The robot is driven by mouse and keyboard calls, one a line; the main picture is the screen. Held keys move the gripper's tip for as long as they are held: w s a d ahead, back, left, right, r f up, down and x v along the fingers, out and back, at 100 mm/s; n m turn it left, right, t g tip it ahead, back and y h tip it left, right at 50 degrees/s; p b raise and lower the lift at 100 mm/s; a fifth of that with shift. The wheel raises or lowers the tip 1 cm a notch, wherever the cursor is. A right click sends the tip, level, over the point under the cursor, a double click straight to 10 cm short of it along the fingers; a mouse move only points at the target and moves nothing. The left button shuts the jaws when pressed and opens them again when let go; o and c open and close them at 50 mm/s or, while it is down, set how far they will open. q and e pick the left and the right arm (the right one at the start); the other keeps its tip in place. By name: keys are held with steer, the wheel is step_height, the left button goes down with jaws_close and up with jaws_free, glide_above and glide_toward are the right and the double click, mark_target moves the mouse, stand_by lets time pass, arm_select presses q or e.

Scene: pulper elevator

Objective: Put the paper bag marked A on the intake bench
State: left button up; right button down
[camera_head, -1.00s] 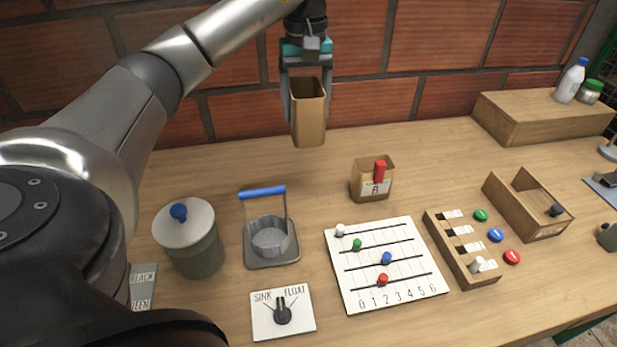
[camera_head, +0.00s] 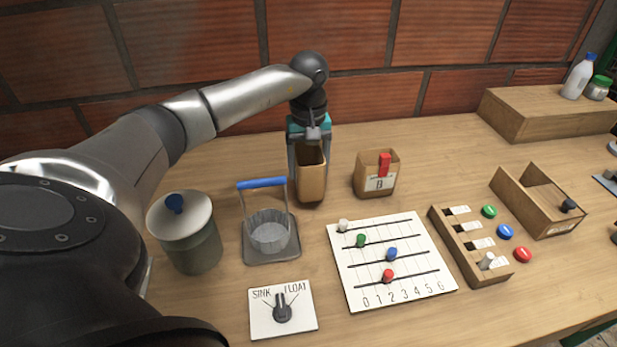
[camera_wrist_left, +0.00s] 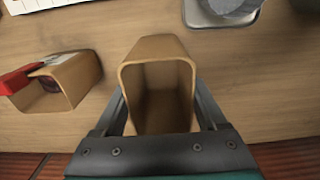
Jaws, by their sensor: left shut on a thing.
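My left gripper (camera_head: 310,150) is shut on a brown paper bag (camera_head: 311,182), open at its top. The bag is upright, at or just above the wooden bench top (camera_head: 440,165), between the blue-handled basket and a second bag; I cannot tell whether it touches. No letter shows on its visible side. In the left wrist view the held bag (camera_wrist_left: 157,85) sits between the fingers and its inside looks empty. The second bag (camera_head: 372,183), marked B with a red clip, stands to the right, apart from it. My right gripper is not in view.
A blue-handled basket (camera_head: 268,235) and a lidded jar (camera_head: 190,240) stand to the left. A brick wall (camera_head: 200,50) is behind.

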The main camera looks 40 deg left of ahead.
arm_select(q)
steer(key=shift+f, duration=1.55)
steer(key=shift+b, duration=0.3)
steer(key=o, duration=1.1)
steer(key=shift+f, duration=0.15)
steer(key=o, duration=0.4)
